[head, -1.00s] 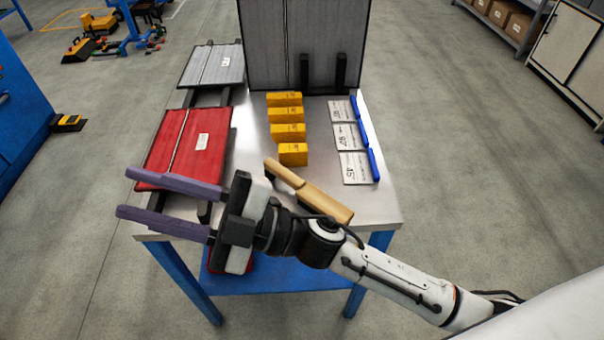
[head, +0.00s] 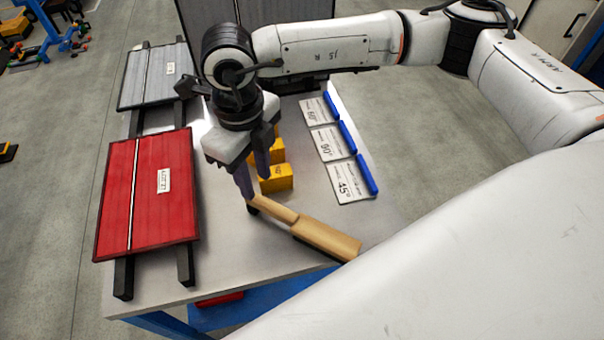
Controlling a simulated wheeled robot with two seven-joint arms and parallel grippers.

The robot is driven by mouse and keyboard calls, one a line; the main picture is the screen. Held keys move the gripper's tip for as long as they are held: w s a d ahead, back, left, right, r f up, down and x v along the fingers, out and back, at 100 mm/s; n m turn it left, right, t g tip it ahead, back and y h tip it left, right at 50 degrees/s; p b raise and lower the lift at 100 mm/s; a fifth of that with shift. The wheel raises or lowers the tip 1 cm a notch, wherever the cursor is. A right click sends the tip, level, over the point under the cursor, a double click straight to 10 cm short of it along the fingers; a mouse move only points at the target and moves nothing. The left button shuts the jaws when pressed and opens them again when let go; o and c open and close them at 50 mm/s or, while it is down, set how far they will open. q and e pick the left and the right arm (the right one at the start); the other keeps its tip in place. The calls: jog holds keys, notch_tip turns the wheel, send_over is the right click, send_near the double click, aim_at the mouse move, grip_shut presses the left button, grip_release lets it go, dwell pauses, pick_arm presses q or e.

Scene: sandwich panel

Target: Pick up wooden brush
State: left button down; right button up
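The wooden brush (head: 325,238) lies on the metal table near its front edge, its narrow handle pointing up-left and its broad block down-right. My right gripper (head: 256,186) points down at the handle's far end. Its two purple fingers stand apart, so it looks open. The near finger's tip overlaps the handle end in the picture; I cannot tell whether it touches. The very end of the handle is partly hidden by the fingers. My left gripper is not in view.
A red panel (head: 165,200) and a grey panel (head: 150,78) lie on dark rails at the left. Yellow blocks (head: 277,180) stand just behind the brush, partly hidden by my gripper. Labelled cards with blue edges (head: 348,182) lie at the right. The front table strip is clear.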

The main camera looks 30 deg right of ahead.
aim_at(257, 201)
jog(key=f, duration=0.5)
jog(key=f+p, duration=0.1)
jog(key=f, duration=0.2)
jog(key=shift+a, duration=0.3)
grip_shut()
jog(key=shift+r, duration=0.1)
